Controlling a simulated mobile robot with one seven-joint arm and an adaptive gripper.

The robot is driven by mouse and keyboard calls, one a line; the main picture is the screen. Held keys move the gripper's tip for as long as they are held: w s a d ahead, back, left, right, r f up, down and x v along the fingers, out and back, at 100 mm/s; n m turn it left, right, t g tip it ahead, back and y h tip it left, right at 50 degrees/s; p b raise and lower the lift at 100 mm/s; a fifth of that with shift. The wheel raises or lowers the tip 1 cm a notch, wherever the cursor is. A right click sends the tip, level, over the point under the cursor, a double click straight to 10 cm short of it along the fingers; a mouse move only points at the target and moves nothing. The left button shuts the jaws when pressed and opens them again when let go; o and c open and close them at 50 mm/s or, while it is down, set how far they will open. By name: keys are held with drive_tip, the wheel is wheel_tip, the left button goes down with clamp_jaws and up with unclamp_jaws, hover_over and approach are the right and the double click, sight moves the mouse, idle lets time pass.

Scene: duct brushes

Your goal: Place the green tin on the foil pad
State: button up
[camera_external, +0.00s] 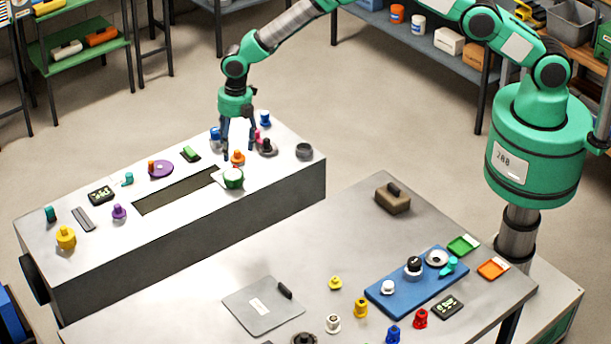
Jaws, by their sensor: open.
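The green tin (233,179), a short round can with a pale top, stands upright on the long grey duct. It rests on or against a small pale square (217,177), which looks like the foil pad; the tin hides part of it. My gripper (239,150) points down with its fingers apart and nothing between them. It is above and just behind the tin, apart from it as far as I can tell.
An orange knob-like piece (238,157) stands close behind the tin. A dark slot (175,191) opens in the duct to the left. A dark ring (304,151) is to the right. The front table holds a grey sheet (250,318) and a blue mat (420,291) with parts.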

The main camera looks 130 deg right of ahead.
drive_tip(key=shift+s+r, duration=0.15)
drive_tip(key=shift+r, duration=1.75)
